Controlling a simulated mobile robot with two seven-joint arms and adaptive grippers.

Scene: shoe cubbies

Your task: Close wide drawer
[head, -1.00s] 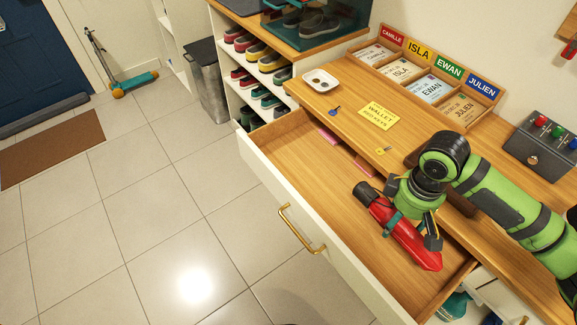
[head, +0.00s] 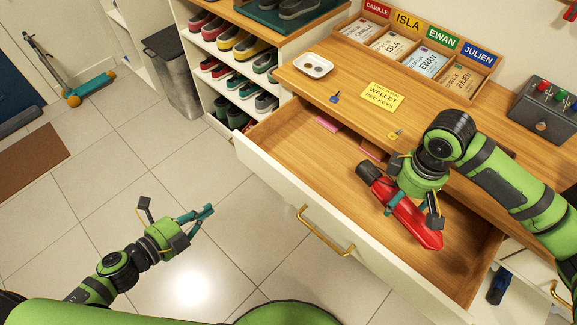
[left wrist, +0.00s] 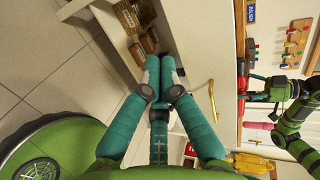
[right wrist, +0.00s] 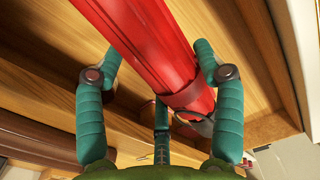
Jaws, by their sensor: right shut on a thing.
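The wide drawer (head: 290,192) is pulled open below the wooden top. Its white front carries a brass bar handle (head: 325,232); the handle also shows in the left wrist view (left wrist: 212,100). My right gripper (head: 402,208) is shut on a red folded umbrella (head: 418,228) with a dark handle, over the drawer's interior. The umbrella crosses between the fingers in the right wrist view (right wrist: 160,55). I cannot tell whether it touches the drawer floor. My left gripper (head: 205,214) is shut and empty over the floor, left of the drawer handle and apart from it.
A yellow note (head: 382,97), a white dish (head: 313,65) and small keys (head: 335,97) lie on the top. A name-labelled tray (head: 420,60) stands behind. Shoe shelves (head: 225,75) and a grey bin (head: 172,72) are left of the drawer. The tiled floor before the drawer is clear.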

